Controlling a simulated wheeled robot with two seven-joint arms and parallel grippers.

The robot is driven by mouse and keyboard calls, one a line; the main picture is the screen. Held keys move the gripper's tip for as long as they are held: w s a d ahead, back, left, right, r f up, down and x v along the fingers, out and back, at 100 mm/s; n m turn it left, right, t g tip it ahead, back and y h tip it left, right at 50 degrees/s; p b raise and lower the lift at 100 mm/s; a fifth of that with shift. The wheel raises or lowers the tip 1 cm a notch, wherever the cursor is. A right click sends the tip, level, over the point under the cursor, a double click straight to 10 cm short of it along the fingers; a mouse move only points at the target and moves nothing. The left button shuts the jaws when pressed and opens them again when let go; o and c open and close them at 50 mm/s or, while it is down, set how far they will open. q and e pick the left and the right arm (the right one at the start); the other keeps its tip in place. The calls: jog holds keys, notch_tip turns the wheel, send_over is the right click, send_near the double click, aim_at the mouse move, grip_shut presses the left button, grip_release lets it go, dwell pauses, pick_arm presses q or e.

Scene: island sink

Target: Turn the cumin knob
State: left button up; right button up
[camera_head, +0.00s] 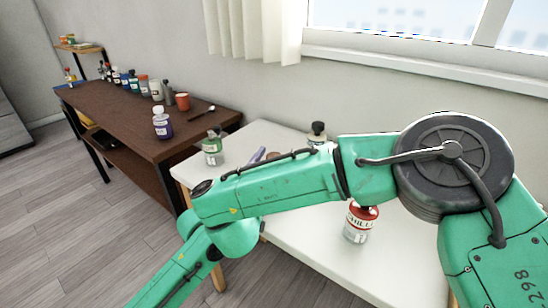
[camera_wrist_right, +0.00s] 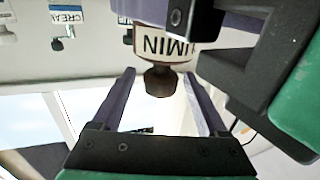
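In the right wrist view, the cumin bottle (camera_wrist_right: 160,42) appears upside down, its label partly cut off. Its brown knob (camera_wrist_right: 160,82) points down in that picture. My right gripper (camera_wrist_right: 159,78) is open, with one finger on each side of the knob and a gap visible on both sides. My left gripper (camera_wrist_right: 225,28) reaches in from the right of that view with its fingers at the bottle's body, holding it. In the head view, my green arm hides most of this. Only a purple finger (camera_head: 258,155) and a small brown top (camera_head: 272,156) show above the arm.
A red-capped chili bottle (camera_head: 358,222), a green-labelled bottle (camera_head: 212,148) and a dark-capped bottle (camera_head: 317,134) stand on the white table (camera_head: 300,250). A window (camera_head: 420,20) is behind.

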jog(key=v, duration=1.2)
